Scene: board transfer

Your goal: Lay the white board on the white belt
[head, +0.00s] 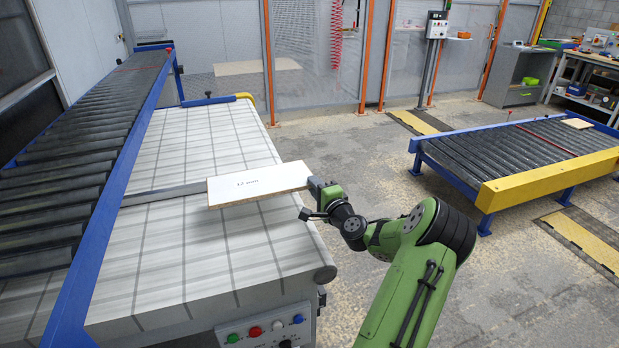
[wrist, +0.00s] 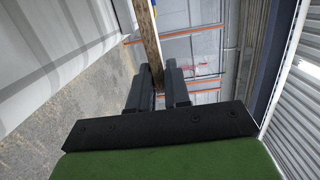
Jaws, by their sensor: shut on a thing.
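The white board (head: 258,184) is a flat rectangular panel with small dark print on its top and a brown edge. In the head view it is over the right part of the white belt (head: 215,245), roughly level; I cannot tell if it touches the belt. My gripper (head: 315,187) is shut on the board's right end. In the wrist view the board's brown edge (wrist: 149,40) runs up from between the two dark fingers (wrist: 159,82). The belt also shows at the upper left of the wrist view (wrist: 55,40).
A roller conveyor with a blue frame (head: 118,180) runs along the belt's left side. A control panel with buttons (head: 268,328) is at the belt's front. Another roller conveyor (head: 510,150) with a yellow end stands at right, holding a small light board (head: 577,124). Concrete floor lies between.

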